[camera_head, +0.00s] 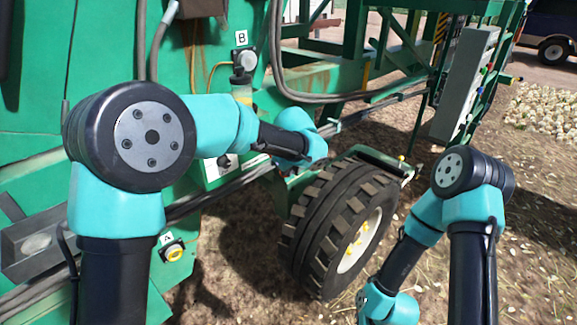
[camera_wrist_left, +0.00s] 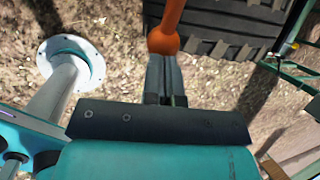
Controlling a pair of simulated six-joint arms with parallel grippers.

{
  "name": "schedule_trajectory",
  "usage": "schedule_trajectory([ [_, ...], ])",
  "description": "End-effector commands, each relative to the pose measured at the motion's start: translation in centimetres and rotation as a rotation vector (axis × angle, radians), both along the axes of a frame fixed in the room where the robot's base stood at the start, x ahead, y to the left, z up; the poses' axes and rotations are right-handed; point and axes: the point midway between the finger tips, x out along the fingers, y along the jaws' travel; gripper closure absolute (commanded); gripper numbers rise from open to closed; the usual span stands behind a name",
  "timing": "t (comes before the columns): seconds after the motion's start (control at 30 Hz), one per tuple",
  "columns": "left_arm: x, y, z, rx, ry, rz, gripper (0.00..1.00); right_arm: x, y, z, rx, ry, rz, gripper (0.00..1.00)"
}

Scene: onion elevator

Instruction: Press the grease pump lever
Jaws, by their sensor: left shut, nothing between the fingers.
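An orange lever with a round ball end (camera_wrist_left: 163,41) hangs in from the top of the left wrist view. My left gripper (camera_wrist_left: 165,62) is shut and empty, its fingertips right at the ball. I cannot tell whether they touch it. In the head view the lever is hidden behind my left arm, and the left gripper's fingers do not show. A small fitting with a black cap and amber part (camera_head: 243,92) stands below the "B" label on the green machine. My right arm reaches down at the lower right, and its gripper is not in view.
The green machine (camera_head: 110,45) fills the left, with a large black tire (camera_head: 325,215) beside my left arm. The tire also shows in the left wrist view (camera_wrist_left: 225,22). A yellow-ringed button (camera_head: 174,252) sits by label "A". Open dirt ground lies right of the tire.

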Motion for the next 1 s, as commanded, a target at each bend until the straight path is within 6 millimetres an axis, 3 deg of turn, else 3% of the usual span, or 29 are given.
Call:
schedule_trajectory([
  [0.1,0.0,0.1,-1.0,0.003,0.014,0.002,1.00,0.0,0.0,0.0,0.000,0.000,0.000,1.00],
  [0.57,-0.3,0.2,-1.0,0.004,0.019,0.005,1.00,0.0,0.0,0.0,0.000,0.000,0.000,1.00],
  [0.73,-1.3,-0.3,0.5,0.003,0.014,0.006,1.00,0.0,0.0,0.0,0.000,0.000,0.000,1.00],
  [1.0,-4.0,-1.6,4.7,0.000,0.001,0.005,1.00,0.0,0.0,0.0,0.000,0.000,0.000,1.00],
])
